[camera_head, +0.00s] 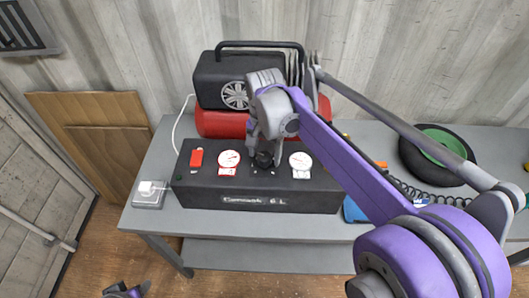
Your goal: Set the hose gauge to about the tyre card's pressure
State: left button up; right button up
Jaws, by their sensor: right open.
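A black control box (215,190) stands on the grey bench and carries two round white dials. The left dial (229,158) has a red label under it, the right dial (301,160) a white label. The labels and needle readings are too small to read. A black knob (263,160) sits between the dials. My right gripper (264,148) is open, pointing down right over the knob and partly hiding it; whether it touches the knob I cannot tell. My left gripper (125,290) only just shows at the bottom left edge. I cannot make out a tyre card.
A red switch (196,157) is on the box's left. A compressor with a red tank (217,124) stands behind. A black tyre with a green centre (438,147) and a coiled hose (420,193) lie right. A wall socket-like grey box (149,195) sits at the bench's left edge.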

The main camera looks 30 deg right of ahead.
aim_at(265, 155)
notch_tip(265, 155, up, 11)
jog(key=shift+f+p, duration=0.15)
jog(key=shift+p, duration=0.2)
dwell(0.4)
jog(key=s+a+f+n+t, duration=0.2)
jog(key=s+a+f+n, duration=0.1)
jog(key=s+f+n, duration=0.2)
jog(key=s+a+f+n+t, duration=0.3)
jog(key=s+f+n, duration=0.2)
jog(key=s+f, duration=0.5)
notch_tip(265, 155, down, 2)
jog(key=shift+a+f+n+t, duration=0.1)
jog(key=shift+a+n+t, duration=0.2)
jog(key=shift+a+n, duration=0.1)
dwell(1.0)
